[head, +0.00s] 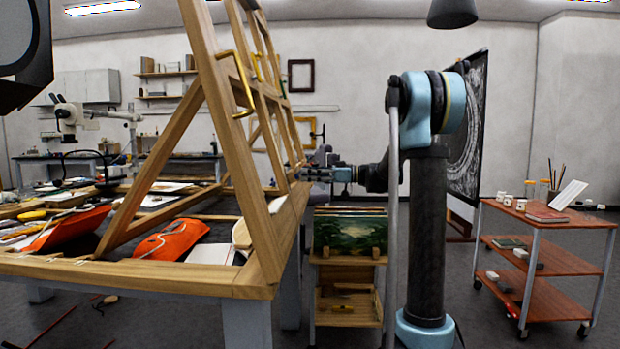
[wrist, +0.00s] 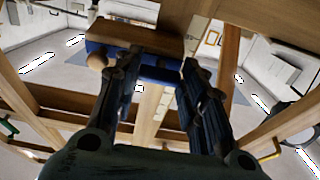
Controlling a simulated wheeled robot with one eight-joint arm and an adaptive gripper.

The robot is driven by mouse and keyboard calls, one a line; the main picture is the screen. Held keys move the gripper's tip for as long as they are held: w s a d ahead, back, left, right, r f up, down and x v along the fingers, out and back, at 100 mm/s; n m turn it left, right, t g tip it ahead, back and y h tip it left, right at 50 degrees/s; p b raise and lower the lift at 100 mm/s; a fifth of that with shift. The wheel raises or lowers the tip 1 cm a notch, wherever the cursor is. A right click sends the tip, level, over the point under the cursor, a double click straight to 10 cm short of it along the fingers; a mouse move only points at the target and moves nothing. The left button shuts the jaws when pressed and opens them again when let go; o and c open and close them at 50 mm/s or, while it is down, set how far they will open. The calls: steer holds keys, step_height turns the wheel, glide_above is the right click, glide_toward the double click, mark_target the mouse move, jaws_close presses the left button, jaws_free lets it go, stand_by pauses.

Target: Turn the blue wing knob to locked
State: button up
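A blue wing knob (wrist: 158,73) shows in the wrist view, at the underside of a brown wooden block (wrist: 133,35) on the easel frame. My gripper (wrist: 160,72) is open, with its two dark fingers spread apart. The blue part shows between and just beyond the fingertips; whether they touch it I cannot tell. In the head view my gripper (head: 312,174) reaches left to the right side of the wooden easel (head: 222,100). I cannot make out the knob there, and its turned position is unclear.
A small rack of paintings (head: 350,232) stands below my arm. A red-brown trolley (head: 545,260) stands at the right. Wooden beams surround my gripper closely.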

steer(key=shift+m, duration=0.3)
steer(key=shift+w+a+r+m+h, duration=0.15)
steer(key=shift+m+h, duration=0.9)
steer(key=shift+m, duration=4.8)
steer(key=shift+s+d+r+m+h, duration=0.15)
steer(key=shift+m+h, duration=0.95)
steer(key=shift+m, duration=4.8)
steer(key=shift+w+a+r+m+h, duration=0.15)
steer(key=shift+m+h, duration=0.9)
steer(key=shift+m, duration=4.8)
steer(key=o, duration=1)
